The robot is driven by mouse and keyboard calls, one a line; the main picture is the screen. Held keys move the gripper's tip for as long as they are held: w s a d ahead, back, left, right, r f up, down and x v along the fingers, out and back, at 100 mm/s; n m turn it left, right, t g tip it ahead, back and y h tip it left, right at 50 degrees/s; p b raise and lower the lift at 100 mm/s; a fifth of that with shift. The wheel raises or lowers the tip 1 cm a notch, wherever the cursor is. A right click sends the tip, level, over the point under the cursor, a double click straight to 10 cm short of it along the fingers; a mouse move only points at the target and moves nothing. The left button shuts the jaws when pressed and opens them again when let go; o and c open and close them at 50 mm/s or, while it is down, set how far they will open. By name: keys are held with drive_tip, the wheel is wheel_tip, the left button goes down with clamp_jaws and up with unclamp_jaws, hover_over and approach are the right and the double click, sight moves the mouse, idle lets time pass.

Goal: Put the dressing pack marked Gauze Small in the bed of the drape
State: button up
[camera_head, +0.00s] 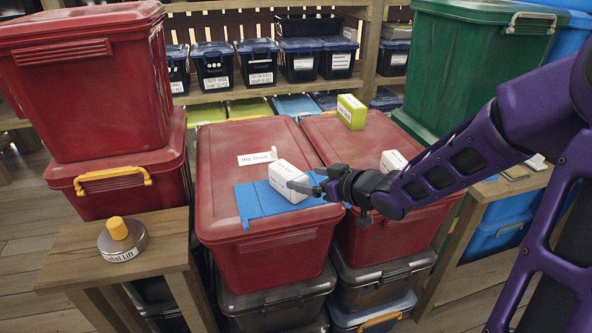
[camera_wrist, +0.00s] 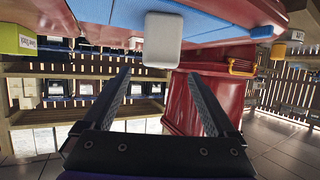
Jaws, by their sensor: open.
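A white boxy pack (camera_head: 287,180) sits on the blue drape (camera_head: 252,202) on the left red bin's lid. Print shows on its side but is too small to read. A second white pack (camera_head: 393,161) and a lime-green pack with a white label (camera_head: 351,112) are on the right red bin's lid. My gripper (camera_head: 312,180) is open and empty, just right of the pack on the drape. In the wrist view, that pack (camera_wrist: 163,40) lies beyond the fingertips, in line with the gap between my open fingers (camera_wrist: 161,82). The drape (camera_wrist: 215,25) shows behind it.
A white label strip (camera_head: 257,157) lies on the left lid (camera_head: 225,150). Stacked red bins (camera_head: 90,80) rise at the left, and a green bin (camera_head: 485,60) at the back right. A small wooden stand holds a yellow-knobbed round object (camera_head: 122,245). Shelved bins line the back.

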drive_tip(key=shift+p+v, duration=0.35)
drive_tip(key=shift+v, duration=1.35)
